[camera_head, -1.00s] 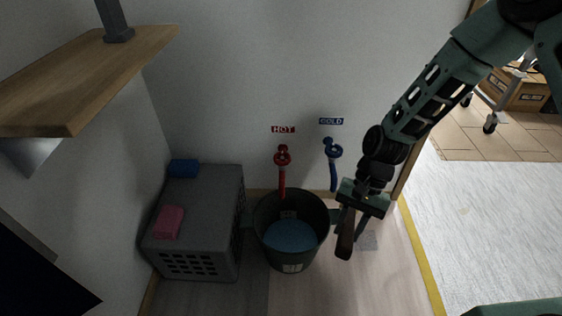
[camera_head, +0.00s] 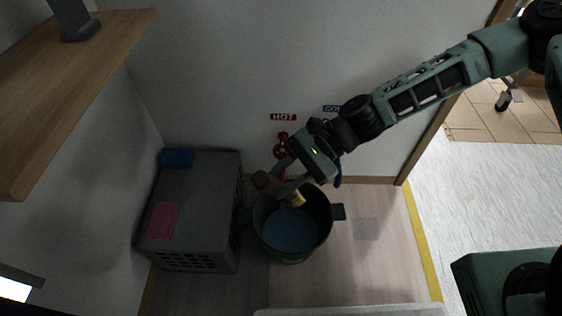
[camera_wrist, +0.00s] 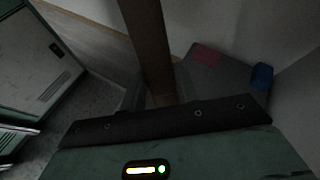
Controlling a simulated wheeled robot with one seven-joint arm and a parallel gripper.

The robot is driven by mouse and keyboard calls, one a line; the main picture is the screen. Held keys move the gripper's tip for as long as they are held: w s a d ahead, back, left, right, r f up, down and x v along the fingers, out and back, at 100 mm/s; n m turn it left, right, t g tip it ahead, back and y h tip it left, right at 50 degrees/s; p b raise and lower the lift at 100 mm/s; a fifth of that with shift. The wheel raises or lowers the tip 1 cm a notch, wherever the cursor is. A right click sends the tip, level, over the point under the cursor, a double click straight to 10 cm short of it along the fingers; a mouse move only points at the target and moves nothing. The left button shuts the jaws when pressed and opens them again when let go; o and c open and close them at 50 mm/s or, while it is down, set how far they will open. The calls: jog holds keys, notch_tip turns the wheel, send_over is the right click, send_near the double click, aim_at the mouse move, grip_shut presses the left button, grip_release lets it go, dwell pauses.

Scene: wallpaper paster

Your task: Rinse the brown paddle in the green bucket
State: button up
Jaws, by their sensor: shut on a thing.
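The bucket (camera_head: 323,222) stands on the floor against the wall, dark greenish in the dim light, with blue water (camera_head: 290,230) inside. My gripper (camera_head: 282,178) is above the bucket's back rim, tilted down to the left. It is shut on the brown paddle (camera_head: 264,184). The paddle's brown end sticks out at the left of the fingers, and a pale yellowish part (camera_head: 298,198) shows below them over the bucket's opening. I cannot tell whether it touches the rim. In the wrist view the brown paddle (camera_wrist: 147,45) runs up and away from between the fingers.
A red tap (camera_head: 281,147) is on the wall behind. A wooden shelf (camera_head: 70,90) juts in at upper left. Floor right of the bucket is clear.

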jog(key=shift+f+b, duration=3.05)
jog(key=shift+b, duration=0.15)
notch_tip(320, 180, down, 16)
jog(key=b, duration=0.5)
jog(key=shift+r+b, duration=0.25)
jog(key=shift+b, duration=0.1)
jog(key=shift+f, duration=0.2)
jog(key=shift+f, duration=0.75)
jog(key=shift+f, duration=0.35)
jog(key=shift+f, duration=0.2)
jog(key=shift+a, duration=0.15)
